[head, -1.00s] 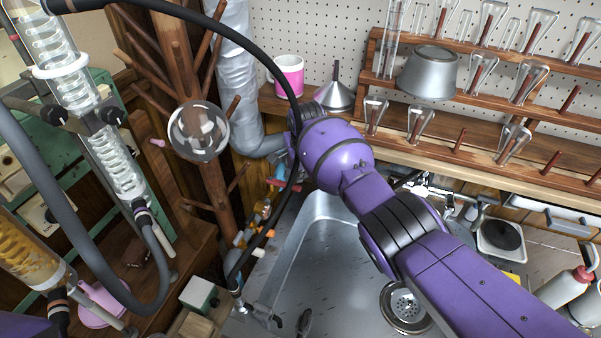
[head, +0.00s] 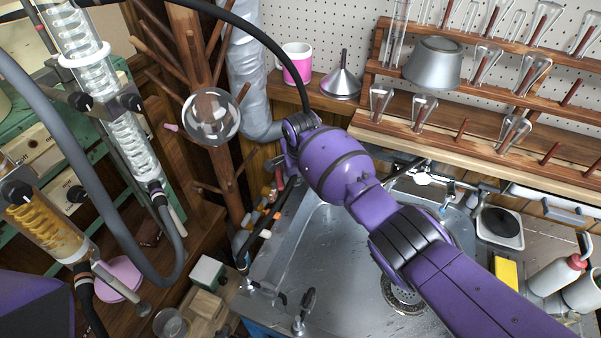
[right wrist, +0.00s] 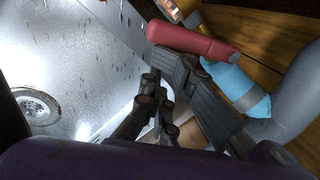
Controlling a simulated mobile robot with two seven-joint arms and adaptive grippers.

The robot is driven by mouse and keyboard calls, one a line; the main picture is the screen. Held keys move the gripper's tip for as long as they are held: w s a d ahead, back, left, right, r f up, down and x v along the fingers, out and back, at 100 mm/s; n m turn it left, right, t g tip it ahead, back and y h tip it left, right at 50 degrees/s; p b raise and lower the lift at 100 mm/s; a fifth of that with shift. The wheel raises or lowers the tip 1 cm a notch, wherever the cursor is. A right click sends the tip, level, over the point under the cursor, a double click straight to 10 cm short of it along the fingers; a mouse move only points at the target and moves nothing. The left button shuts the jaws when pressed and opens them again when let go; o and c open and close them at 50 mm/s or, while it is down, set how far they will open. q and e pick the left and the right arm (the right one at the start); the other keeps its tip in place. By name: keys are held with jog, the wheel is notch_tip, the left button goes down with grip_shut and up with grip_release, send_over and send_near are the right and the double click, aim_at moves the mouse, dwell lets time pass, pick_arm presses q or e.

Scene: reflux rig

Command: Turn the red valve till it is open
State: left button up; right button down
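The red valve's handle (right wrist: 193,40) shows large in the right wrist view, beside blue and yellow pipe parts. In the head view the red valve (head: 279,182) is a small patch left of the sink, partly hidden by my right gripper. My right gripper (head: 284,165) reaches down to it from the purple arm. In the right wrist view the dark fingers of my right gripper (right wrist: 158,72) are close together, and one overlaps or touches the handle's lower side. Whether the handle lies between them is unclear. My left gripper is not in view.
The metal sink (head: 325,270) lies under my right arm. A wooden rack (head: 210,170) with a round flask (head: 211,117) stands left of the valve. A black hose (head: 265,40) arches overhead. A white-topped block (head: 207,271) is below left.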

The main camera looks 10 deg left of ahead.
aim_at(281, 184)
jog(key=shift+s+a+r+p, duration=0.1)
jog(key=shift+s+a+p, duration=0.2)
jog(key=shift+s+a, duration=0.55)
jog(key=shift+s+a+r+p, duration=0.1)
jog(key=shift+s+a+p, duration=0.3)
jog(key=shift+a, duration=0.65)
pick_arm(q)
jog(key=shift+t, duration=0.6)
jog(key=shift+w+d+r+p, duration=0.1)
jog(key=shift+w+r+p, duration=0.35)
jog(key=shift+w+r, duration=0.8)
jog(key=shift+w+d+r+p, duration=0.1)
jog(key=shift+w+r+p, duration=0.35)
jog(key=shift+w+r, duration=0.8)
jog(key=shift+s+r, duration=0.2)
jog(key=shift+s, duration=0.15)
pick_arm(e)
jog(key=r, duration=0.2)
jog(key=d+r, duration=0.1)
jog(key=r, duration=0.1)
jog(key=shift+w+r, duration=0.15)
jog(key=shift+r, duration=0.1)
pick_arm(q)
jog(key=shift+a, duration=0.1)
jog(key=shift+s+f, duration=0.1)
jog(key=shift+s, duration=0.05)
